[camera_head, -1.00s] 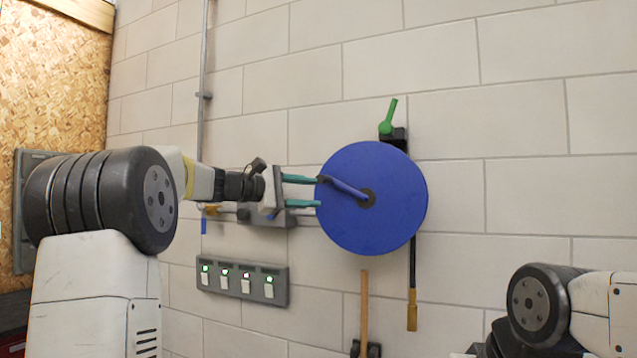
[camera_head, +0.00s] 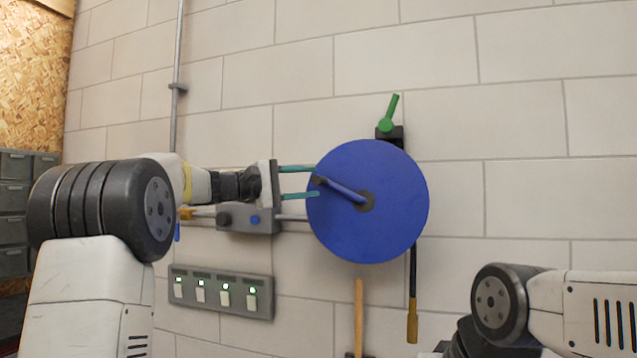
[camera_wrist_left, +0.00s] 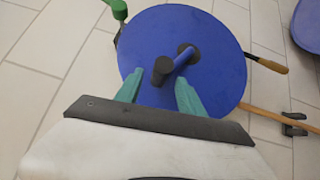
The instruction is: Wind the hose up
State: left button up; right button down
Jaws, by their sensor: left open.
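A round blue hose reel (camera_head: 385,225) is mounted on the block wall, with a blue crank arm (camera_head: 343,189) running from its dark hub to a dark handle knob (camera_head: 320,181) on the left. It also shows in the left wrist view (camera_wrist_left: 215,75). The hose (camera_head: 413,275) hangs dark below the reel and ends in a brass-coloured nozzle. My left gripper (camera_head: 318,181) is open, its two teal fingers at the reel's left edge, above and below the knob. In the left wrist view the knob (camera_wrist_left: 162,68) lies between and just beyond the fingertips. My right gripper is not visible.
A green lever (camera_head: 389,112) stands above the reel. A grey switch panel (camera_head: 222,292) with several lit switches and a grey pipe box (camera_head: 248,218) are on the wall at left. A wooden handle (camera_head: 359,318) stands below the reel. Grey drawers (camera_head: 14,205) are at far left.

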pick_arm(q)
jog(key=shift+x, duration=1.8)
grip_shut()
